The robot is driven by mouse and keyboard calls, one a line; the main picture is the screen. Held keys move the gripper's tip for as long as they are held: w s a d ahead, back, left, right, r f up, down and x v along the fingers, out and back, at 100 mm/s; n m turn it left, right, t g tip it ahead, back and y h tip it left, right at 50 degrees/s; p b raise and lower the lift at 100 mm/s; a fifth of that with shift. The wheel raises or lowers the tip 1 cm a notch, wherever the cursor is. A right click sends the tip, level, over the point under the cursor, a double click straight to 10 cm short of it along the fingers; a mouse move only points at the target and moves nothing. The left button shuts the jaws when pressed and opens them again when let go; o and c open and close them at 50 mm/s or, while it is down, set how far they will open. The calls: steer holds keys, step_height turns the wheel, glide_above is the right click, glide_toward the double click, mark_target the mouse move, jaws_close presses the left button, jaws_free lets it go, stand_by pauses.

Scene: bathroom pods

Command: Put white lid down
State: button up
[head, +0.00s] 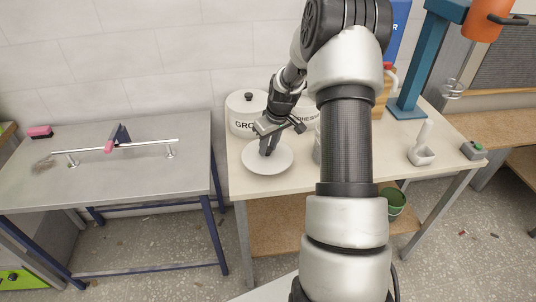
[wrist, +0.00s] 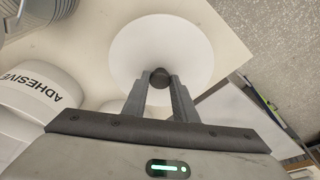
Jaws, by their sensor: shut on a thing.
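The white lid (wrist: 160,45) is a round white disc with a small dark knob (wrist: 160,76) at its centre. My gripper (wrist: 160,85) is shut on the knob, with one finger on each side. In the head view the white lid (head: 267,157) shows at the front left of the wooden table, under my gripper (head: 267,149). It looks level and very close to the tabletop; I cannot tell whether it touches.
A white canister (head: 245,112) with a dark knob stands behind the lid. A canister marked ADHESIVE (wrist: 40,95) stands beside it. The table's left edge is near the lid. A metal table (head: 110,175) with a rail stands to the left, across a gap.

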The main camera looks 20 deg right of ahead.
mark_target(269, 150)
steer(key=shift+f, duration=1.65)
steer(key=shift+f, duration=0.1)
steer(key=shift+f, duration=0.15)
steer(key=o, duration=1)
steer(key=shift+o, duration=0.2)
steer(key=shift+r, duration=0.6)
steer(key=v, duration=1.1)
steer(key=shift+s+r, duration=0.1)
steer(key=shift+r, duration=0.05)
